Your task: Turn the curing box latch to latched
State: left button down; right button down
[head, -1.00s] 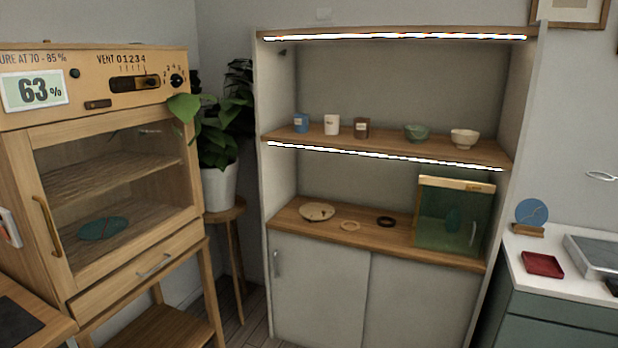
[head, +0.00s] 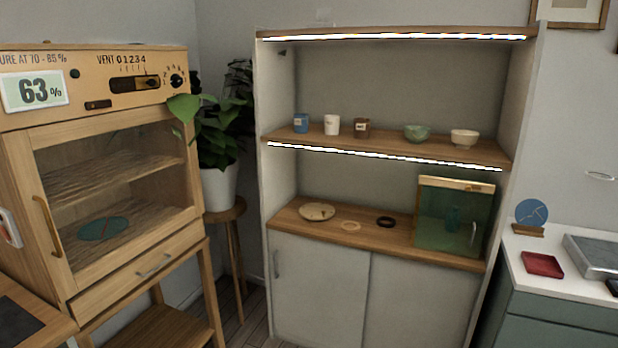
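The curing box (head: 195,226) is a wooden cabinet on legs at the left of the head view. Its glass door (head: 112,180) looks closed, with a brass bar handle (head: 47,226) on its left side. A blue-green plate with gold seams (head: 103,228) lies inside on the lower rack. The top panel carries a 63 % display (head: 35,90), a vent slider (head: 135,84), a dark knob (head: 177,81) and a small dark slotted piece (head: 98,104). I cannot tell which part is the latch or how it is set. Neither gripper is in view.
A potted plant (head: 217,185) on a wooden stool stands right of the box. A lit shelf cabinet (head: 318,255) holds cups, bowls, a plate, rings and a green glass case (head: 453,222). A white counter (head: 520,262) with a red tray (head: 542,265) is at far right.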

aim_at(94, 106)
jog(key=u, duration=0.7)
